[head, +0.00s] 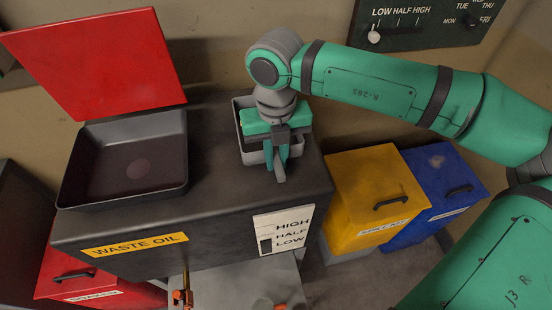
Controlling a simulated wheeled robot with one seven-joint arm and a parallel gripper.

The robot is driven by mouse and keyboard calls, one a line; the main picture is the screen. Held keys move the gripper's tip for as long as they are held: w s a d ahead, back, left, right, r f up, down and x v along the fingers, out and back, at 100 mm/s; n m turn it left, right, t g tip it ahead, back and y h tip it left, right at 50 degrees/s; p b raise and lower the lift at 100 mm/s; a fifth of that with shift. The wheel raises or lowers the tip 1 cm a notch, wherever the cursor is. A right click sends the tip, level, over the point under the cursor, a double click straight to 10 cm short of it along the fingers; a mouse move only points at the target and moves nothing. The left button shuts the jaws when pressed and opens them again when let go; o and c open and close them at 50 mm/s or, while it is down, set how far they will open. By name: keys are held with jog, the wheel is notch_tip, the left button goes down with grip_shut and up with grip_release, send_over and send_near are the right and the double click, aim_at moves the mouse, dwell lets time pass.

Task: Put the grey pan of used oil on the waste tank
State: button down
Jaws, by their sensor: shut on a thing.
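The grey pan (241,153) is at the right part of the waste tank's top. My gripper and wrist hide much of it, including what is inside. My gripper (282,160) points down at the pan's near side, shut on the pan, with a grey handle-like piece showing at the fingertips. The waste tank (215,205) is a dark box with a yellow "WASTE OIL" label. I cannot tell whether the pan rests on the tank top or is just above it.
A dark open basin (172,181) with a raised red lid (95,60) takes up the tank's left part. A yellow bin (375,175) and a blue bin (430,175) stand at the right. A red bin (60,290) is at lower left. A level gauge (283,230) is on the tank front.

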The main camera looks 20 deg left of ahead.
jog(key=shift+f, duration=0.45)
jog(key=shift+a+f, duration=0.1)
jog(key=c, duration=1.7)
grip_release()
notch_tip(320, 180, up, 12)
jog(key=shift+s+r, duration=0.1)
jog(key=shift+r, duration=0.05)
